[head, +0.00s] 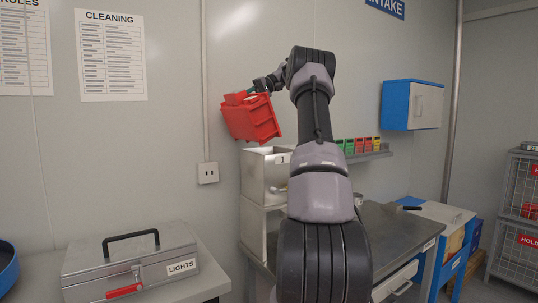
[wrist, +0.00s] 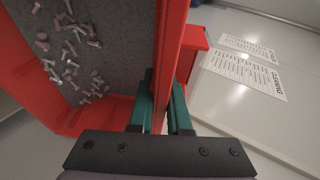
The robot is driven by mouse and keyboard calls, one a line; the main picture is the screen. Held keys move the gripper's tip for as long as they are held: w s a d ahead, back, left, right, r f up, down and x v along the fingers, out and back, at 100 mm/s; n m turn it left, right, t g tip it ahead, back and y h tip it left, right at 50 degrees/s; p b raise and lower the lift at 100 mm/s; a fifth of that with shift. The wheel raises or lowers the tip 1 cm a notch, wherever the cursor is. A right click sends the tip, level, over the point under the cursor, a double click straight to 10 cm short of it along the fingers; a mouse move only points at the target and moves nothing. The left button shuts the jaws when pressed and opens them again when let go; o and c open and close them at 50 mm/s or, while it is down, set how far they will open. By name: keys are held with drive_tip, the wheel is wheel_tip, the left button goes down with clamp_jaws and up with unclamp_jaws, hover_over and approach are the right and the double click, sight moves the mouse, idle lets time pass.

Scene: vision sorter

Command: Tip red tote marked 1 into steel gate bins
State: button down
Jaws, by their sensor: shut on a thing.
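The red tote (head: 251,119) is held up in the air, tilted, above and a little left of the pale bin unit (head: 253,180) with a label reading 1. My gripper (head: 258,87) is shut on the tote's wall. In the wrist view the green fingers (wrist: 160,108) sit on both sides of the red wall (wrist: 172,50). Several small screw-like metal parts (wrist: 75,50) lie scattered on the tote's grey floor. The tote's own number cannot be read. Part of the bin unit is hidden behind my arm.
A grey toolbox (head: 130,262) marked LIGHTS stands on the left bench. A grey table (head: 395,235) is at right. Small coloured bins (head: 362,145) sit on a wall shelf, with a blue and white cabinet (head: 412,105) beyond. A wire rack (head: 515,215) stands far right.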

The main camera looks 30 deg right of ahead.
drive_tip(key=shift+d+r+y+p, duration=0.3)
drive_tip(key=shift+d+r+y, duration=0.2)
drive_tip(key=shift+d, duration=0.05)
drive_tip(key=shift+d, duration=0.1)
drive_tip(key=shift+w+d+r+m+y+b, duration=0.15)
drive_tip(key=shift+d+r+y, duration=0.25)
drive_tip(key=shift+d, duration=0.4)
drive_tip(key=shift+w+d+r+m+y+b, duration=0.1)
drive_tip(key=shift+d+r+y+b, duration=0.15)
drive_tip(key=shift+d+y, duration=0.45)
drive_tip(key=shift+w+d+r+m+y+b, duration=0.15)
drive_tip(key=shift+d+r+y, duration=0.2)
drive_tip(key=shift+d, duration=0.6)
drive_tip(key=shift+s+d+r+b, duration=0.1)
drive_tip(key=shift+d+b, duration=0.2)
drive_tip(key=shift+d, duration=0.05)
drive_tip(key=shift+d+r+y+b, duration=0.15)
drive_tip(key=shift+d+y+b, duration=0.3)
drive_tip(key=shift+d+y, duration=0.15)
drive_tip(key=shift+d+r+y+b, duration=0.15)
drive_tip(key=shift+d+y+b, duration=0.3)
drive_tip(key=shift+d, duration=0.25)
drive_tip(key=shift+w+d+m+t+y+b, duration=0.2)
drive_tip(key=shift+d+m+t+y+b, duration=0.15)
drive_tip(key=shift+b, duration=0.35)
